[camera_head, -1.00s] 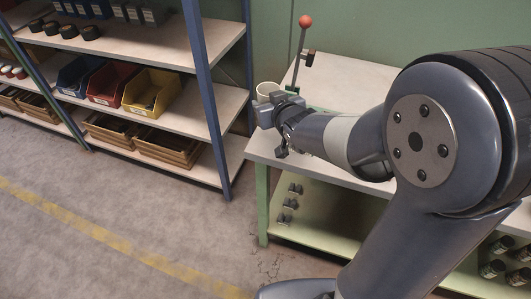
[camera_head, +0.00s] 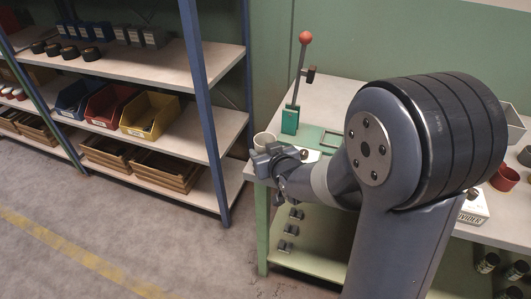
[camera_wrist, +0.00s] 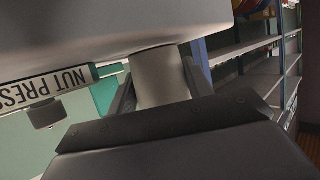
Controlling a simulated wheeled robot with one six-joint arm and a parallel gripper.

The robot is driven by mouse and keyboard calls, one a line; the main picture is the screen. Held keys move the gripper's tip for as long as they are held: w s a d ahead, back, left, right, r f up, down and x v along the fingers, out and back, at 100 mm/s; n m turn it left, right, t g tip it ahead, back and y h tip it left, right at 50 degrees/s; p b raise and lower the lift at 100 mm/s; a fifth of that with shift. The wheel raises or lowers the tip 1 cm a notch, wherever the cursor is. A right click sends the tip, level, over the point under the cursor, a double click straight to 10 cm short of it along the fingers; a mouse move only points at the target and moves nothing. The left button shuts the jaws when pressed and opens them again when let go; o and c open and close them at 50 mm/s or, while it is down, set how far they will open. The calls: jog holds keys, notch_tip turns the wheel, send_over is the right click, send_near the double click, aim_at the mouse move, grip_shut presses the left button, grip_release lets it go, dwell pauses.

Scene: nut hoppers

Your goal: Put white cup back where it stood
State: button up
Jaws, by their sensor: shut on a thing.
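The white cup (camera_head: 264,140) is in my gripper (camera_head: 268,155), at the left end of the green-legged table (camera_head: 340,92). In the wrist view, the pale cup (camera_wrist: 158,75) sits between the two dark fingers of my gripper (camera_wrist: 160,85). The cup looks roughly upright in the head view. Its base is hidden behind the gripper, so I cannot tell whether it touches the tabletop.
A green press (camera_head: 290,120) with a red-balled lever stands just right of the cup. Its NUT PRESS label (camera_wrist: 45,88) shows in the wrist view. A blue-posted shelf (camera_head: 208,100) stands left of the table. A dark red cup (camera_head: 505,177) is at the right.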

jog(key=shift+r, duration=0.1)
jog(key=o, duration=1)
jog(key=shift+s+d+r, duration=0.1)
jog(key=shift+s+r, duration=0.05)
jog(key=shift+s, duration=0.1)
jog(key=shift+p+v, duration=0.8)
jog(key=shift+v, duration=4.95)
